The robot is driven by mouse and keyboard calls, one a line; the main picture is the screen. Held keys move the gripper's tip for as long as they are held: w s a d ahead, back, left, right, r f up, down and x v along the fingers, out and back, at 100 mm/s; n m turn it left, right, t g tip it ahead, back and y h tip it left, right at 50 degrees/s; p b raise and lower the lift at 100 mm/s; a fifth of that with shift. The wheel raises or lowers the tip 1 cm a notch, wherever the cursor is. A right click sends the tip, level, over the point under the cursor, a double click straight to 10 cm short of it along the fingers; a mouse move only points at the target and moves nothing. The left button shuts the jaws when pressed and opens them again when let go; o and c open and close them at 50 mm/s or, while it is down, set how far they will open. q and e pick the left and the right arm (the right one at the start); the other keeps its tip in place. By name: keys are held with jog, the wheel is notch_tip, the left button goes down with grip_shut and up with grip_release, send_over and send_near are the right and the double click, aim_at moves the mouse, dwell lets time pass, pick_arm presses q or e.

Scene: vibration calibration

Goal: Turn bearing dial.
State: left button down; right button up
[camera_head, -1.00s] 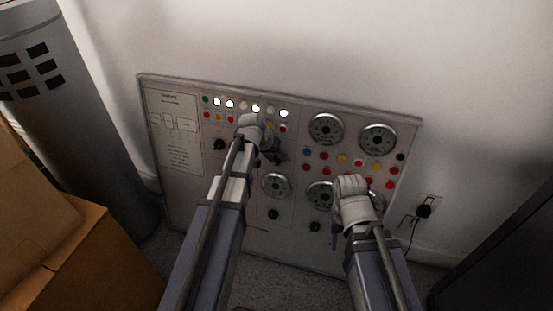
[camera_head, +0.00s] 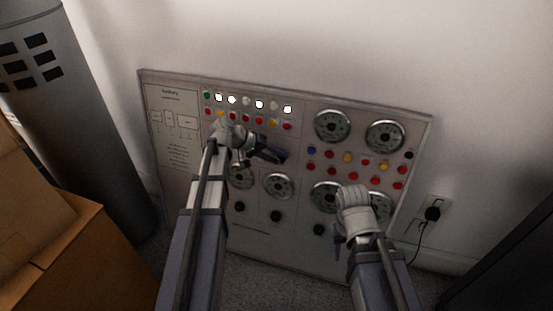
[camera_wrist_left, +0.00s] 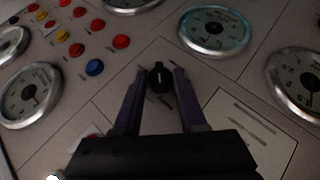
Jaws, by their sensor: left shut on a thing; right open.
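The grey panel (camera_head: 172,172) stands against the wall with gauges, coloured buttons and black dials. In the left wrist view, a small black dial (camera_wrist_left: 159,77) with a pale pointer mark sits between the fingertips of my left gripper (camera_wrist_left: 156,80), which is shut on it. In the head view my left gripper (camera_head: 270,152) lies across the panel below the button rows, and it hides the dial it holds. My right gripper (camera_head: 338,245) is open in front of the panel's lower right, partly hidden by its own wrist; nothing shows in it.
Round gauges (camera_head: 332,126) and red, yellow and blue buttons (camera_head: 347,157) surround the grippers. Other black dials (camera_head: 276,216) sit lower on the panel. Cardboard boxes (camera_head: 75,260) and a grey cylinder (camera_head: 85,120) stand at left. A plugged wall socket (camera_head: 433,213) is at right.

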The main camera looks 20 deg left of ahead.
dwell(0.4)
pick_arm(q)
jog(key=shift+c, duration=2.4)
grip_release()
jog(key=shift+r, duration=0.1)
jog(key=p+v, duration=0.5)
jog(key=v, duration=0.2)
jog(key=shift+s+a, duration=0.2)
jog(key=shift+a, duration=0.05)
jog(key=shift+r, duration=0.1)
